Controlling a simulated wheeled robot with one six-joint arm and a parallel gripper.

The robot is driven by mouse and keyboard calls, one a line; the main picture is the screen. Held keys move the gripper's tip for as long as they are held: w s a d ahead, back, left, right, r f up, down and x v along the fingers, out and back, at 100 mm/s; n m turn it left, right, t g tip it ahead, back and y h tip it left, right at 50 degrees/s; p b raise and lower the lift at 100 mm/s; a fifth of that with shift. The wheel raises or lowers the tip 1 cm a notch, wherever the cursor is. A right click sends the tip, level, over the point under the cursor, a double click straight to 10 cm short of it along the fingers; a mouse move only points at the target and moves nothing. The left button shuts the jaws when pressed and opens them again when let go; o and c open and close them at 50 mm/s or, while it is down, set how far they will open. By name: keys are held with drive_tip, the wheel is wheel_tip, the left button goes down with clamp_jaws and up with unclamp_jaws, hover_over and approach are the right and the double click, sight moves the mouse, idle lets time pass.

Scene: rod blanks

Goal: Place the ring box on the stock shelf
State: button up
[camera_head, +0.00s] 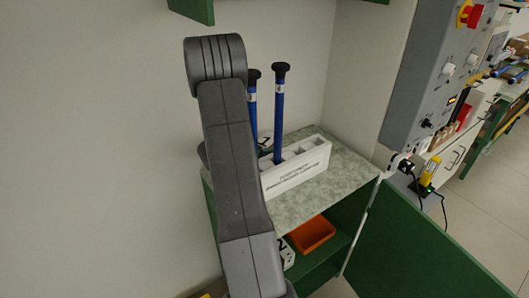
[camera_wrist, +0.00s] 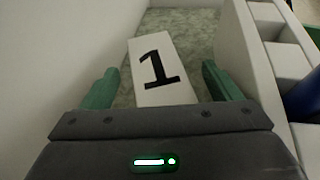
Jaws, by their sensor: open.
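No object in view is clearly marked as the ring box. An orange open box (camera_head: 312,234) sits on the lower shelf (camera_head: 318,262) of a green cabinet; I cannot tell whether it is the ring box or whether this is the stock shelf. My gripper (camera_wrist: 159,72) shows in the wrist view with its two green fingers apart and nothing clamped between them. A white plate with a black 1 (camera_wrist: 156,68) lies ahead, between the fingers in the picture. In the head view my gripper is hidden behind my arm.
A white holder (camera_head: 297,170) with blue black-capped rods (camera_head: 279,115) stands on the speckled cabinet top (camera_head: 345,172); its wall rises close right of my gripper (camera_wrist: 255,70). A plain wall is left. A green door (camera_head: 420,250) stands open. A grey control panel (camera_head: 440,75) is right.

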drive_tip(key=c, duration=1.8)
drive_tip(key=shift+r, duration=0.1)
